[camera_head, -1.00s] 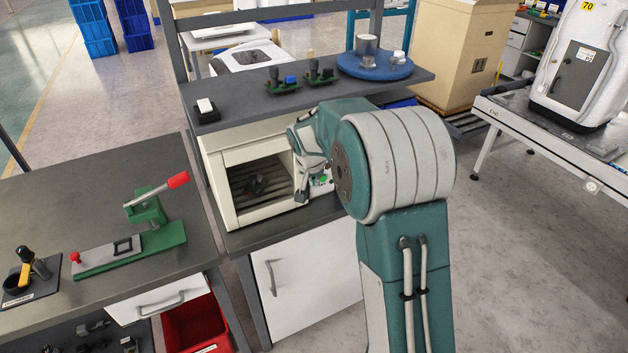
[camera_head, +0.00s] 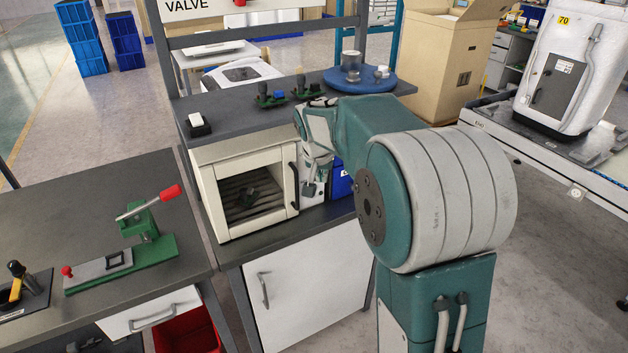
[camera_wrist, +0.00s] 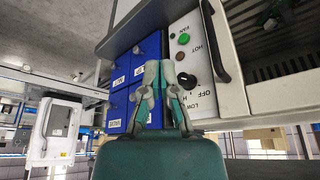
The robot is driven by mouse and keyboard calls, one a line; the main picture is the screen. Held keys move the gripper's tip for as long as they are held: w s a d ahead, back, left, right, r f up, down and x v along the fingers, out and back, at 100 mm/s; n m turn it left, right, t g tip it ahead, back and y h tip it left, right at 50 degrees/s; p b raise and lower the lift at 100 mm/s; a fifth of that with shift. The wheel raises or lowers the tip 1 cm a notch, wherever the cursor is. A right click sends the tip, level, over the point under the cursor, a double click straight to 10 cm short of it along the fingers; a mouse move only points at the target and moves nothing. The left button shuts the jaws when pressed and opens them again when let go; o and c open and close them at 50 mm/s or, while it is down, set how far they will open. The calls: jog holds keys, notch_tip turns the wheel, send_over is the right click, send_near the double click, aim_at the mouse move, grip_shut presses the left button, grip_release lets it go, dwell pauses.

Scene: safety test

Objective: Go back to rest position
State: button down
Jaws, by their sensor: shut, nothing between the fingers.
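My gripper (camera_head: 313,186) hangs in front of the right side of the cream oven (camera_head: 214,203), just right of the door handle (camera_head: 293,186). Its fingers are together with nothing between them. In the wrist view, the gripper (camera_wrist: 161,72) shows against blue bins (camera_wrist: 118,110) and the edge of the white control panel (camera_wrist: 212,70). I cannot tell if the fingers touch anything. The oven door looks shut, and a dark part (camera_head: 247,196) shows through its window.
A grey shelf (camera_head: 235,115) above the oven bears small green-based parts and a blue round tray (camera_head: 360,82). A left bench (camera_head: 60,215) carries a green lever press (camera_head: 145,230) with a red handle. A conveyor table with a white machine (camera_head: 568,65) stands at right. Floor shows between.

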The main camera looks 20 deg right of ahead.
jog(key=s+a+r+n+t+y, duration=0.1)
jog(key=s+a+r+n, duration=0.2)
jog(key=s, duration=0.5)
jog(key=s+a+r, duration=0.3)
jog(key=s+r, duration=0.1)
jog(key=s, duration=0.4)
jog(key=s+a+f+n, duration=0.1)
jog(key=s, duration=0.6)
jog(key=s+a+f+n+t+y, duration=0.1)
jog(key=s+a+n, duration=0.1)
jog(key=s, duration=0.5)
jog(key=shift+s+f, duration=0.3)
jog(key=shift+s, duration=0.1)
